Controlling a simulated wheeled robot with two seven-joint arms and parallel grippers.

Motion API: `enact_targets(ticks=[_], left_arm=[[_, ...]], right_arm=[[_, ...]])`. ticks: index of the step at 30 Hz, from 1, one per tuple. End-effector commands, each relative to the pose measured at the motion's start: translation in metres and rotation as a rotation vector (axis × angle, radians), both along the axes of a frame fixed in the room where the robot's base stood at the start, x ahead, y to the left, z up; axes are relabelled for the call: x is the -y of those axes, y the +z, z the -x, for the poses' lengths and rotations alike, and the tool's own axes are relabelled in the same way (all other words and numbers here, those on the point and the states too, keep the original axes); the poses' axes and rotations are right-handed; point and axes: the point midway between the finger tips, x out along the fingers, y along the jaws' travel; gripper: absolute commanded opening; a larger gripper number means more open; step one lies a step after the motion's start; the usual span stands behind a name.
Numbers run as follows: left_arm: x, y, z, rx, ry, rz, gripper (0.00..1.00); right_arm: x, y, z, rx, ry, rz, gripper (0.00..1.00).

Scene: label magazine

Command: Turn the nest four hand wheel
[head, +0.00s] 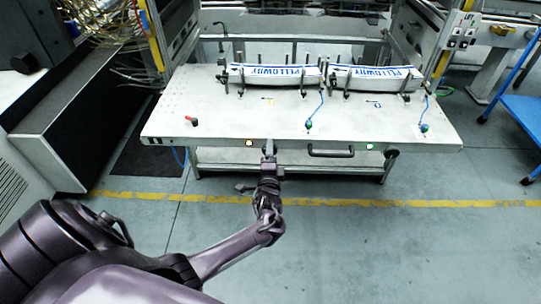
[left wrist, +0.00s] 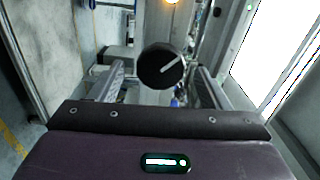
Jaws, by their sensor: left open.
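A round black knob (left wrist: 153,68) with a white line across its face is in the left wrist view, just ahead of my left gripper and between the lines of its two fingers. I cannot read any nest number on it. My left gripper (head: 269,147) is open at the front edge of the white table in the head view; its fingers (left wrist: 160,88) stand apart in the wrist view. I cannot tell whether they touch the knob. In the head view the gripper hides the knob. My right gripper is not in view.
The white table (head: 210,112) carries two long white parts lettered in blue (head: 270,76) (head: 372,78) in clamps. Its front edge has an amber lamp (head: 249,142), a black handle (head: 330,153) and a green lamp (head: 366,146). A red-handled item (head: 192,120) lies at left.

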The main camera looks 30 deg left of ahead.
Motion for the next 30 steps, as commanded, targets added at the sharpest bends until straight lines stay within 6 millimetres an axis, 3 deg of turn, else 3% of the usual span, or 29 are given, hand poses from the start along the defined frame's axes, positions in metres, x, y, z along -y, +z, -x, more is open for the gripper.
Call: enact_targets(ticks=[5,16,30], left_arm=[[0.008,-0.001,0.012,-0.002,-0.002,0.001,0.7],[0.037,-0.002,0.06,-0.001,-0.001,0.0,0.7],[0.041,-0.002,0.066,0.0,0.0,0.0,0.7]], right_arm=[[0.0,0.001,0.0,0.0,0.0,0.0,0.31],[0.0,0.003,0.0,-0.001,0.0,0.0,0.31],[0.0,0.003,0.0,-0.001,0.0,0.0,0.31]])
